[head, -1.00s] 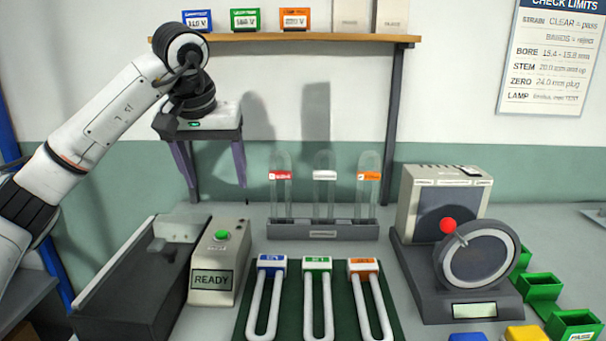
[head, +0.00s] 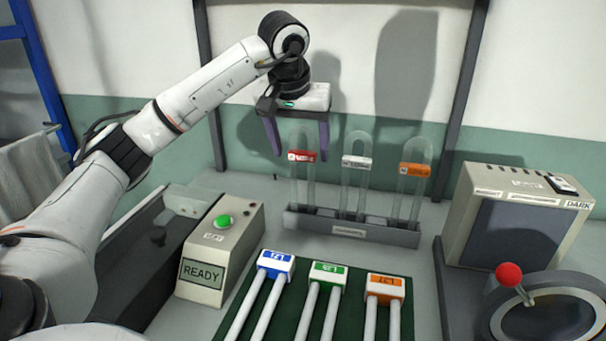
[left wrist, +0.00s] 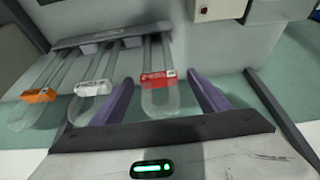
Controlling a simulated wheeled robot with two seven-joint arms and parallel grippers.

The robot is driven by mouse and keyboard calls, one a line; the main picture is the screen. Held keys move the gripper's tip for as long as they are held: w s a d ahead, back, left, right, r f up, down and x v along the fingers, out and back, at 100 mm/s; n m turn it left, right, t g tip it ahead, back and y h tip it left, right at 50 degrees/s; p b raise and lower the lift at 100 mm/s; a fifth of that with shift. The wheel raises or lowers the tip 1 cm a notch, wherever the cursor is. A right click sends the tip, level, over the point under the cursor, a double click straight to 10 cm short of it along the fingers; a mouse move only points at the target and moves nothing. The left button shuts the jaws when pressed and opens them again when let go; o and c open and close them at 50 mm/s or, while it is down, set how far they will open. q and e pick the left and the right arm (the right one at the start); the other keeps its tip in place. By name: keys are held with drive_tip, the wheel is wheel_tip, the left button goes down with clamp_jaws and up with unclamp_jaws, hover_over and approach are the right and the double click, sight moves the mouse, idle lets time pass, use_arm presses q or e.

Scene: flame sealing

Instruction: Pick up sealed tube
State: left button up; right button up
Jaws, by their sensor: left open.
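Three clear U-shaped glass tubes stand upright in a grey rack (head: 352,232). The left one has a red label (head: 302,156), the middle one a white label (head: 359,162), the right one an orange label (head: 414,170). My left gripper (head: 303,156) is open, its purple fingers pointing down around the top of the red-labelled tube. In the left wrist view the red-labelled tube (left wrist: 160,95) lies between the spread fingers, with no contact visible. My right gripper is not in view. I cannot tell which tube is sealed.
A box reading READY with a green button (head: 224,221) stands front left. Blue, green and orange-capped tubes (head: 328,275) lie on a green mat in front. A beige box (head: 520,215) and a dial device with a red knob (head: 509,274) stand at right.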

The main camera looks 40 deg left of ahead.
sight(302, 153)
use_arm(q)
drive_tip(key=x, duration=0.4)
drive_tip(key=shift+r, duration=0.1)
drive_tip(key=c, duration=1.2)
